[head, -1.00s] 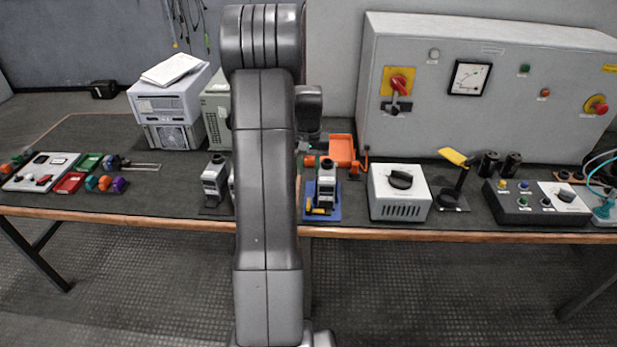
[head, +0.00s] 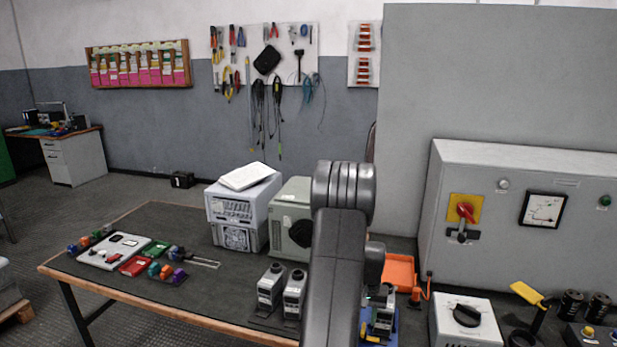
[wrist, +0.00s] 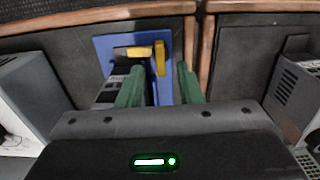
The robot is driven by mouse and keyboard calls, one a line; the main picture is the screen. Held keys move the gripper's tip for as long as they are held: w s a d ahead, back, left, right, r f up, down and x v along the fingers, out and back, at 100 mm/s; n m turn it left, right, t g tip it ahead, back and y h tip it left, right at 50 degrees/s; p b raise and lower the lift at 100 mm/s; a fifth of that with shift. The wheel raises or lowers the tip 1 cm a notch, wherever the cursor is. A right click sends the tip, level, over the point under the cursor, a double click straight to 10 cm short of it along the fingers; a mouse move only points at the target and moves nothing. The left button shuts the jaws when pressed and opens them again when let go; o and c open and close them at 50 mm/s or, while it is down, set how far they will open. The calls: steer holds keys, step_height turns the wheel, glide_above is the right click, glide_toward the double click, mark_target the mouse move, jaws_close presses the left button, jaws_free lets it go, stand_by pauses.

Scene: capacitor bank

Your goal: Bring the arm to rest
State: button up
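My arm (head: 338,265) rises through the middle of the head view, bent at its upper joint. My gripper is hidden behind it there. In the wrist view my gripper (wrist: 160,78) shows two green fingers spread apart with nothing held between them. Beyond the fingertips lies a blue board (wrist: 190,52) with two yellow parts (wrist: 159,58). A grey device stands on the board beside one finger, partly covered by it. I cannot tell whether the finger touches it. The board with its device (head: 383,312) is partly hidden by my arm in the head view.
Two grey devices (head: 270,287) stand left of my arm. A white box with a black dial (head: 466,318), an orange tray (head: 399,272) and a large grey cabinet (head: 530,220) are to the right. Grey boxes (head: 237,215) stand behind. The table's left front has free room.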

step_height(320, 180, down, 4)
steer(key=shift+f, duration=0.25)
steer(key=shift+r+p, duration=0.1)
steer(key=shift+p, duration=0.35)
steer(key=shift+r+b, duration=0.1)
steer(key=shift+b, duration=0.35)
